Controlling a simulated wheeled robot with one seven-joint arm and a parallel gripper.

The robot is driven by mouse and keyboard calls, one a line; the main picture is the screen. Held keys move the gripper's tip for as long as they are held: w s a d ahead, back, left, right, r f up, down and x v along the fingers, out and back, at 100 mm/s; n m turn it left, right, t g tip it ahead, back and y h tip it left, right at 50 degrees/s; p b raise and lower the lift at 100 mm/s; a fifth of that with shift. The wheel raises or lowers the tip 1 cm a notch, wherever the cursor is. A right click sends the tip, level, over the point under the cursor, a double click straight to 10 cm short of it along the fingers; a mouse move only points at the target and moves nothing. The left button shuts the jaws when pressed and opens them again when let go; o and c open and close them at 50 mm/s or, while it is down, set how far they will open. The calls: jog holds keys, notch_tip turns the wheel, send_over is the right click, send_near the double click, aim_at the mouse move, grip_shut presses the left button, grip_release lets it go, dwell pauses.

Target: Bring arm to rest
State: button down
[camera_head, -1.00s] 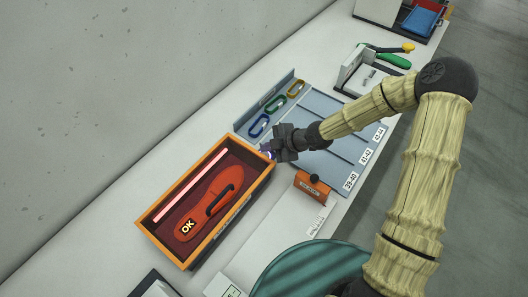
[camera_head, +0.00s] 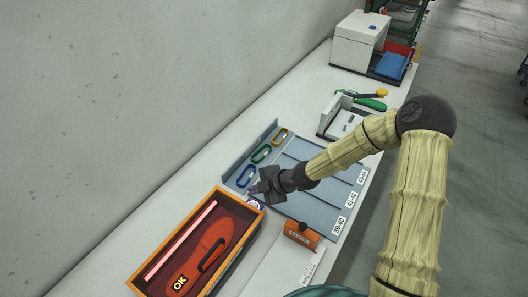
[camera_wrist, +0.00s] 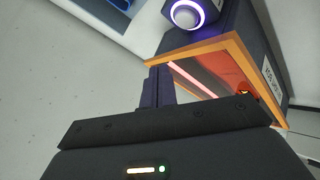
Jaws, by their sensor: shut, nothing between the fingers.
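My arm reaches in from the right in the head view. My gripper (camera_head: 256,189) is shut and empty, above the bench near the far end of the orange-rimmed box. In the wrist view its shut fingers (camera_wrist: 157,85) stand in front of that box. The box (camera_head: 136,279) holds a red sole (camera_head: 207,255) with a dark handle, an OK label and a glowing light bar. Whether the fingertips touch anything cannot be told.
A grey-blue sorting tray (camera_head: 318,206) with size labels and coloured loops lies beyond my gripper. An orange block (camera_head: 301,235) stands to its right. A round device with a lit ring (camera_wrist: 187,14) is by the box. A clamp fixture (camera_head: 341,122) and white machine (camera_head: 356,41) stand farther back.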

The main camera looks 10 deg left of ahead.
jog(key=s+d+r+m+h, duration=0.2)
jog(key=d+r+m+h, duration=0.15)
jog(key=d+m, duration=0.4)
jog(key=s+d+r+m+h, duration=0.1)
jog(key=d+r+m+h, duration=0.3)
jog(key=d, duration=0.7)
jog(key=s+d+r+m+h, duration=0.1)
jog(key=s+d+r+m, duration=0.7)
jog(key=m, duration=0.5)
jog(key=shift+s+d+t, duration=0.4)
jog(key=shift+s+d, duration=0.25)
jog(key=shift+s, duration=0.2)
jog(key=shift+h, duration=0.25)
